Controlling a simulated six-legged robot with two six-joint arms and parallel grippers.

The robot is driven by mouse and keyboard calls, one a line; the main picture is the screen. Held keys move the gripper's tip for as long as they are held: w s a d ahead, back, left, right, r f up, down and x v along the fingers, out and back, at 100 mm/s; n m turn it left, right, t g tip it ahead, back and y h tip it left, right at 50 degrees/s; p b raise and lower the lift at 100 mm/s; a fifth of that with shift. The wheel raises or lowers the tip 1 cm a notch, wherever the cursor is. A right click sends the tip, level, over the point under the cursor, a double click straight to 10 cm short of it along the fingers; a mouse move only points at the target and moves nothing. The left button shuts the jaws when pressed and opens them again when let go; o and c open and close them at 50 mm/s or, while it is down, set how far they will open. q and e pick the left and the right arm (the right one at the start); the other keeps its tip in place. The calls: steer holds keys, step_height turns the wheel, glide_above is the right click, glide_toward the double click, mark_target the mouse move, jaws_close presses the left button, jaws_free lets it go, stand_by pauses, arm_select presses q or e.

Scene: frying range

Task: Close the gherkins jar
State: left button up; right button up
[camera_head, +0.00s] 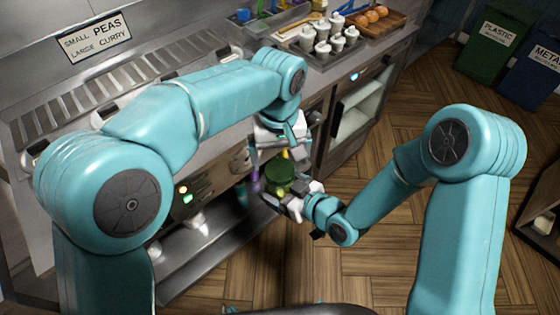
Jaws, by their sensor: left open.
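The gherkins jar shows as a small dark green round shape (280,174) in the middle of the view, in front of the range. My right gripper (289,193) reaches it from the lower right, its jaws at the jar's lower part. It appears shut on the jar, holding it off any surface. My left gripper (281,160) points down from above, open, with its fingers around or just above the jar's top. The fingers hide part of the jar. I cannot make out whether the dark green top is a separate lid or how it sits.
The steel range (215,215) with lit buttons and a low shelf stands behind the grippers. A tray of white bottles (337,42) and a wooden board with brown round items (372,17) are on the counter. Green (494,40) and blue (532,72) bins stand at right. The wooden floor is clear.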

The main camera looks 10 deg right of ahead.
mark_target(280, 169)
arm_select(q)
steer(key=shift+r, duration=0.2)
steer(key=shift+c, duration=0.4)
steer(key=shift+r+n, duration=0.2)
steer(key=shift+n, duration=0.1)
steer(key=r+n, duration=0.1)
steer(key=n, duration=0.2)
steer(key=r+n, duration=0.2)
steer(key=n, duration=0.1)
steer(key=shift+w+r, duration=0.2)
steer(key=shift+f, duration=0.1)
steer(key=shift+s+f, duration=0.1)
steer(key=shift+f, duration=3.85)
